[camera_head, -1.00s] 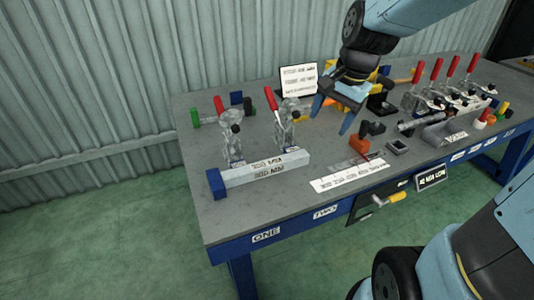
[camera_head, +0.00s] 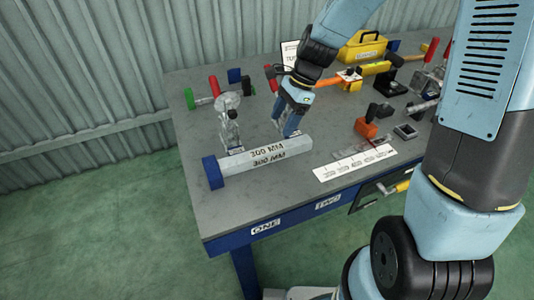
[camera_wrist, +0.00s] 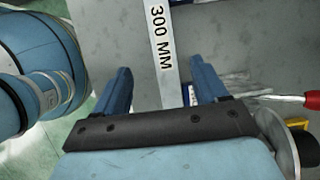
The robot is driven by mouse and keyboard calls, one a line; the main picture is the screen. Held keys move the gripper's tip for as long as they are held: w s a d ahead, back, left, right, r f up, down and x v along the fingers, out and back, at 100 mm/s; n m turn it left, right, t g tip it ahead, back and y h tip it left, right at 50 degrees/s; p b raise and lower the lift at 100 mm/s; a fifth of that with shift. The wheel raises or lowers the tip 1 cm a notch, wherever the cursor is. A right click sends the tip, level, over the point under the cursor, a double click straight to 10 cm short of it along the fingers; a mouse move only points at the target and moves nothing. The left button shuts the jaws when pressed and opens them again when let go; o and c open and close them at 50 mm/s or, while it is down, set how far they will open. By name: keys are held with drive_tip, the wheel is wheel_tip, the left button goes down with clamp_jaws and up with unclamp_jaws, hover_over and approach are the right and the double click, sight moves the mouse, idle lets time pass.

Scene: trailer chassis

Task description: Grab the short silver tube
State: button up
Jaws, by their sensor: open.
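The short silver tube (camera_head: 250,161) is a square bar marked 300 MM. It lies along the front left of the grey bench, with a blue block (camera_head: 211,172) at its left end. My gripper (camera_head: 287,131) is open and empty, pointing down near the right part of the tube. In the wrist view the tube (camera_wrist: 160,45) runs between the two blue fingers of my gripper (camera_wrist: 162,80), with gaps on both sides. How high the fingertips are above it is hard to tell.
A clear toggle clamp (camera_head: 230,122) stands behind the tube's left part. Another clamp with a red handle (camera_head: 270,77) is partly hidden by my gripper. A white ruler strip (camera_head: 350,165) and an orange block (camera_head: 366,129) lie to the right. A yellow toolbox (camera_head: 362,46) stands behind.

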sight(267, 150)
drive_tip(key=x, duration=0.7)
drive_tip(key=shift+s, duration=0.1)
drive_tip(key=shift+w+x, duration=0.15)
drive_tip(key=shift+x, duration=1.2)
drive_tip(key=shift+w+x, duration=0.15)
drive_tip(key=shift+x, duration=1.2)
drive_tip(key=shift+a, duration=0.15)
clamp_jaws()
